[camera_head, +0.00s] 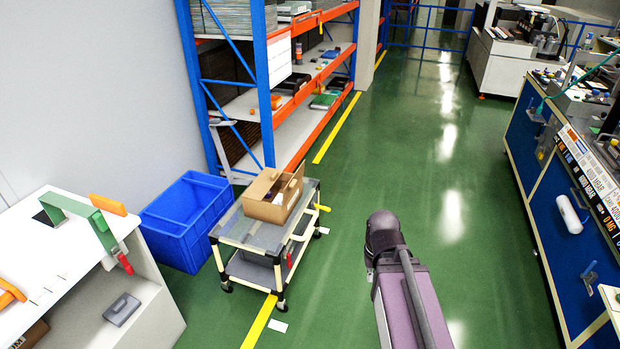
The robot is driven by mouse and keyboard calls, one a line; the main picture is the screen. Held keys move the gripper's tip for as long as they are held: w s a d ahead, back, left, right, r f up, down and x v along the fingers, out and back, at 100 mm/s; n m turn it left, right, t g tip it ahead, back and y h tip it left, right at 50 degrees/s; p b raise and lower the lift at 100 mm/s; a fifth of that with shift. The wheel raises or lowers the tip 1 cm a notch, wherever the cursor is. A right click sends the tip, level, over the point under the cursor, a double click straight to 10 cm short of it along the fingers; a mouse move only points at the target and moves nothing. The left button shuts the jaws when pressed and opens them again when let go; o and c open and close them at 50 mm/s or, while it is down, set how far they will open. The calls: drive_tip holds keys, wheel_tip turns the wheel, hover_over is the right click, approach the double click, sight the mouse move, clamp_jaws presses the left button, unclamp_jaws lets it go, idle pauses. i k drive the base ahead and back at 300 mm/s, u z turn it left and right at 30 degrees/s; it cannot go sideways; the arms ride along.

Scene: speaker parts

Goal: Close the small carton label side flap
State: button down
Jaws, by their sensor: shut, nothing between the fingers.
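A small brown carton (268,210) stands on the top shelf of a grey trolley (234,232), left of the picture's middle. Its top is open. A lighter brown flap (262,184) stands out at its left side, and another flap rises at the far right corner. A pale patch shows near the right side; I cannot tell whether it is the label. My arm (405,300) reaches up from the bottom edge, right of the trolley and apart from the carton. My gripper does not show.
A blue crate (188,222) stands on the floor left of the trolley. A blue and orange shelf rack (262,90) stands behind it. A white bench (60,250) is at lower left, a blue workbench (560,190) at right.

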sight(288, 190)
drive_tip(key=z, duration=0.1)
drive_tip(key=i, duration=1.3)
drive_tip(key=u, duration=0.6)
